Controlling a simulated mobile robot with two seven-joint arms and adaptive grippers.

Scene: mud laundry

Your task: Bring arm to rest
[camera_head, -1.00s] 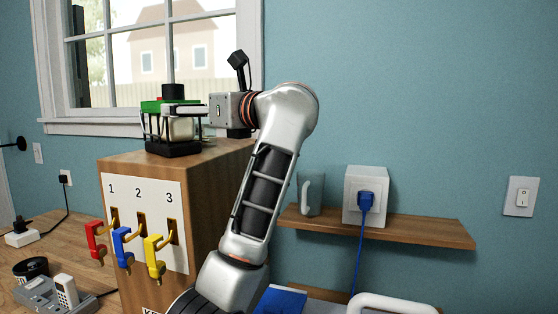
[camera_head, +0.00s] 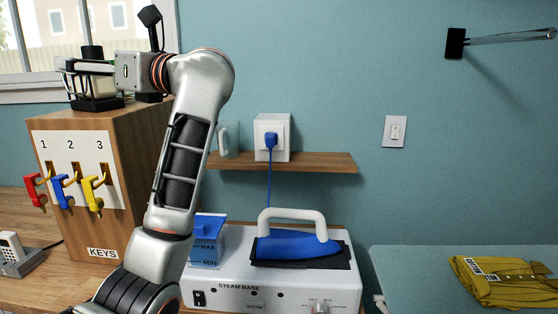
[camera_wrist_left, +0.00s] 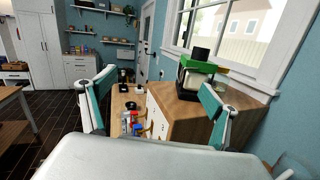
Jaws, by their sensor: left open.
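My left arm rises from the lower left of the head view and bends at the top. My left gripper (camera_head: 80,67) points left there, overlapping a small lantern-like object (camera_head: 95,98) with a black base on the wooden key cabinet. In the left wrist view its two teal-lined fingers (camera_wrist_left: 155,88) stand wide apart, with nothing held between them. The lantern shows there with a green top (camera_wrist_left: 207,66), just behind the right finger. Whether finger and lantern touch cannot be told. My right gripper is not in view.
The key cabinet (camera_head: 127,150) carries red, blue and yellow keys on numbered hooks. A blue iron (camera_head: 297,245) sits on a white steam base (camera_head: 235,296) right of my arm. Yellow folded cloth (camera_head: 500,282) lies at the far right.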

